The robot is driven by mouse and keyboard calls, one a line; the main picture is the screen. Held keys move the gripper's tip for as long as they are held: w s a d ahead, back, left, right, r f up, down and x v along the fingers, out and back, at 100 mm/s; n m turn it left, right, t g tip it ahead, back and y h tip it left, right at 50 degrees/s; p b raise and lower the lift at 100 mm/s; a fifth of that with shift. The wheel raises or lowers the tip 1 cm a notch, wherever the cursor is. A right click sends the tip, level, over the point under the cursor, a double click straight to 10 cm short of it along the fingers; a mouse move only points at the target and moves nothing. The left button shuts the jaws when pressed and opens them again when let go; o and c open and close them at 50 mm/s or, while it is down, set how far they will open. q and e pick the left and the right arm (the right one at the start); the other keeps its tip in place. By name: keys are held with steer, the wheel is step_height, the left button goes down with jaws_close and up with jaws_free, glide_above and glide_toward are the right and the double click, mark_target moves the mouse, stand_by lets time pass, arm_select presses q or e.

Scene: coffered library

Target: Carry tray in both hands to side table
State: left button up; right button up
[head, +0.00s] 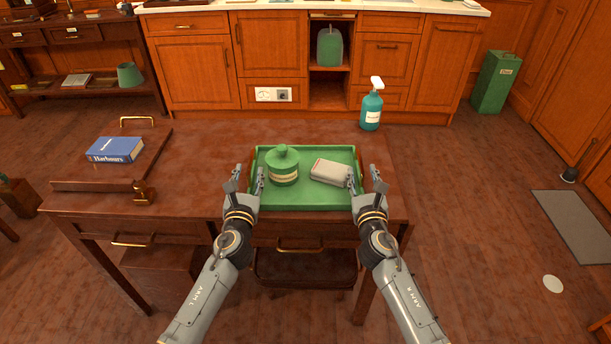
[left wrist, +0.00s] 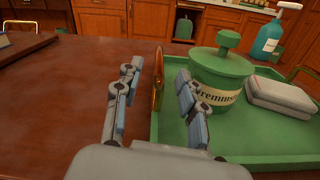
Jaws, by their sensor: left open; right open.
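The green tray (head: 303,206) lies on the brown wooden desk (head: 205,165). A lidded green jar (head: 284,168) and a pale rectangular box or tin (head: 329,171) stand in it. My left gripper (head: 249,181) is open at the tray's left side. In the left wrist view its fingers (left wrist: 155,95) stand on either side of the tray's left wall and its brass handle (left wrist: 158,78); I cannot tell whether they touch it. My right gripper (head: 364,180) is open at the tray's right side, its inner finger over the rim. I cannot make out the side table.
A teal spray bottle (head: 371,106) stands behind the tray at the right. A blue book (head: 115,149) lies in a wooden tray (head: 95,186) at the desk's left. A green bin (head: 496,82) and grey mat (head: 573,226) are on the floor at the right.

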arm_select(q)
steer(key=shift+w, duration=1.25)
arm_select(e)
steer(key=shift+w, duration=1.25)
arm_select(q)
jaws_close()
arm_select(e)
jaws_close()
arm_select(q)
steer(key=shift+r, duration=0.25)
arm_select(e)
steer(key=shift+a+r, duration=0.1)
steer(key=shift+r, duration=0.1)
